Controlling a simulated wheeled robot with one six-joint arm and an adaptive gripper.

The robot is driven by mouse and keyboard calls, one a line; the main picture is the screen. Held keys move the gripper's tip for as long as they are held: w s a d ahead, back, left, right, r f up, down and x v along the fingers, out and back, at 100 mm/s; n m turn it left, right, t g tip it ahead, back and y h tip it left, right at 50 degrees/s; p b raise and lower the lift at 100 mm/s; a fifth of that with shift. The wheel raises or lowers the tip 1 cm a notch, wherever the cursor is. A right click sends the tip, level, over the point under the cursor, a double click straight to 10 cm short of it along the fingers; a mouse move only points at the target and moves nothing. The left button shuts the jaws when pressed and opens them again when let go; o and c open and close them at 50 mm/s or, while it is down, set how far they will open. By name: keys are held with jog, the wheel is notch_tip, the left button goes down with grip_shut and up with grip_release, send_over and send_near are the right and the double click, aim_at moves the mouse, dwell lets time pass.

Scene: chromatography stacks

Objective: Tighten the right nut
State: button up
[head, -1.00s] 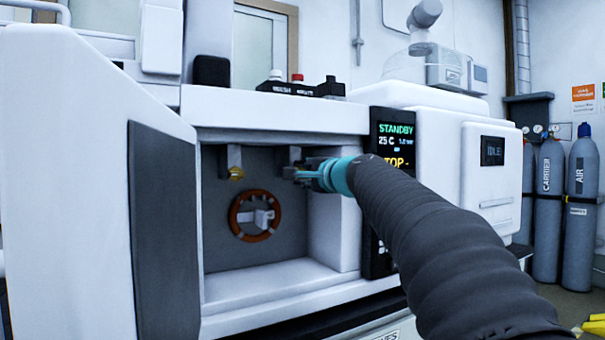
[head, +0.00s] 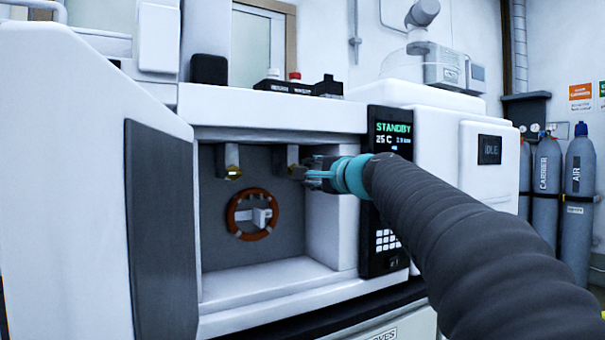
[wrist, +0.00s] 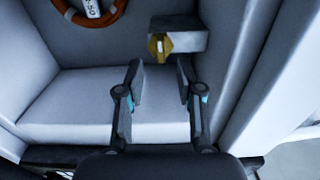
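The right nut (head: 295,171) is a small brass fitting under a grey block at the top right of the open oven chamber. In the wrist view the brass nut (wrist: 157,49) lies just beyond the fingertips, in line with the gap between them. My gripper (wrist: 160,66) is open, with nothing visible between its fingers. In the head view my gripper (head: 308,174) reaches in from the right, close to the nut. Whether a fingertip touches the nut or block cannot be told. The left nut (head: 233,172) hangs under its own block to the left.
A copper-coloured coil (head: 252,214) is mounted on the chamber's back wall, below the nuts. The chamber's right wall (head: 331,230) is close to my gripper. The open door (head: 160,230) stands at the left. The chamber floor (head: 265,276) is clear.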

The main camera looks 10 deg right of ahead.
jog(key=v, duration=0.7)
jog(key=shift+s, duration=0.15)
